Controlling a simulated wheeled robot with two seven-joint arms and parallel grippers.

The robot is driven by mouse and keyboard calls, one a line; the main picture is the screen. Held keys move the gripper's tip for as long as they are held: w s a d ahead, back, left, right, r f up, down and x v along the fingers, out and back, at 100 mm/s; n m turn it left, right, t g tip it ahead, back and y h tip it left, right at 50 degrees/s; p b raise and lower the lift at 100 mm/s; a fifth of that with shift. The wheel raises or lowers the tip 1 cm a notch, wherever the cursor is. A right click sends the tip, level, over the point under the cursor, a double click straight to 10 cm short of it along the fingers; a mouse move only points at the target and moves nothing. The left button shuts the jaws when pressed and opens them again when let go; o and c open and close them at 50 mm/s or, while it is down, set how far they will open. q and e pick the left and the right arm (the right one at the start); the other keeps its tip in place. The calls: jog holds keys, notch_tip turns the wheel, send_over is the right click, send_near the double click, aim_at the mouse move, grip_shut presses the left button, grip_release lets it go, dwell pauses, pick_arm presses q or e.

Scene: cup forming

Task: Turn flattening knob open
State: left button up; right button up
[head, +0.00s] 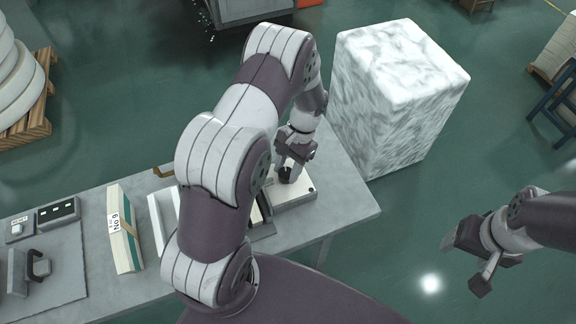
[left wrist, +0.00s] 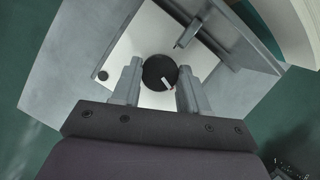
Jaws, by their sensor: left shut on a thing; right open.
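The flattening knob is a round black knob (left wrist: 158,72) with a white pointer mark, on a white plate (left wrist: 205,62). In the left wrist view the mark points to the lower right. My left gripper (left wrist: 158,84) has one finger on each side of the knob and is shut on it. In the head view my left gripper (head: 294,160) comes down over the white device (head: 300,200) near the table's right end, and the knob is partly hidden. My right gripper (head: 478,262) is open and empty, out over the floor at the right.
A large marbled white block (head: 395,95) stands close behind the table's right end. My left arm hides the table's middle.

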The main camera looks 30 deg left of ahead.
pick_arm(q)
jog(key=shift+a+n+h, duration=0.1)
jog(key=shift+n+h, duration=0.5)
jog(key=shift+n, duration=1.4)
jog(key=o, duration=1.1)
jog(key=shift+c, duration=0.2)
